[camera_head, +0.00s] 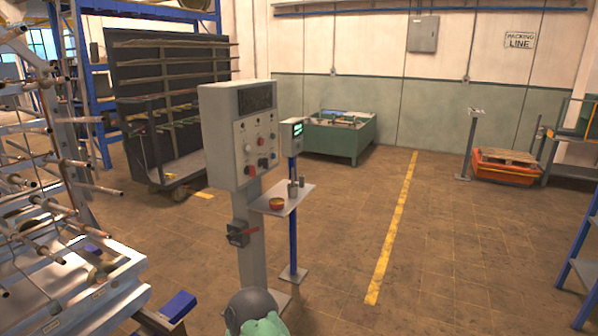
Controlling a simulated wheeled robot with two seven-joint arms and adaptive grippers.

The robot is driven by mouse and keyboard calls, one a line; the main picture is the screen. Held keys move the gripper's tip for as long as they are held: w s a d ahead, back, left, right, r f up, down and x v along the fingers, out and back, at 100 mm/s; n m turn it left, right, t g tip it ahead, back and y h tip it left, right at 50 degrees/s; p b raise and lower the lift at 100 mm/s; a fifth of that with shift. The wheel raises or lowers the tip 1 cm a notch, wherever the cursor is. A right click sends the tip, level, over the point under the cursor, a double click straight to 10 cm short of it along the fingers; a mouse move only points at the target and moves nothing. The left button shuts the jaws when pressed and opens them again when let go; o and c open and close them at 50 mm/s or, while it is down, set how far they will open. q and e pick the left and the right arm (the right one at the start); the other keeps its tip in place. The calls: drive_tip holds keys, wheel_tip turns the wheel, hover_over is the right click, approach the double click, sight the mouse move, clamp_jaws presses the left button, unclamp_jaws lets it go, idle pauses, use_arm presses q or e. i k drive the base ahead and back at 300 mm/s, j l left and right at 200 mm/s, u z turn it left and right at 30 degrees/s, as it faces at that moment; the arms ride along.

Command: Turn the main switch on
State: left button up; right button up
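A grey control cabinet (240,135) stands upright on a grey post (248,262), left of the middle. Its front has a dark display window (256,99) on top and several small knobs and buttons below, one of them red (249,170). Which of these controls is the main switch I cannot tell, and the handle's position is too small to read. Neither of my grippers is in view.
A blue stand (293,220) carries a small screen box (291,137). A metal rack (70,265) fills the left. Floor to the right is open.

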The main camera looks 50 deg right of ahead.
sight(252, 169)
drive_tip(key=z, duration=1.35)
drive_tip(key=i+l, duration=0.1)
drive_tip(key=i, duration=0.25)
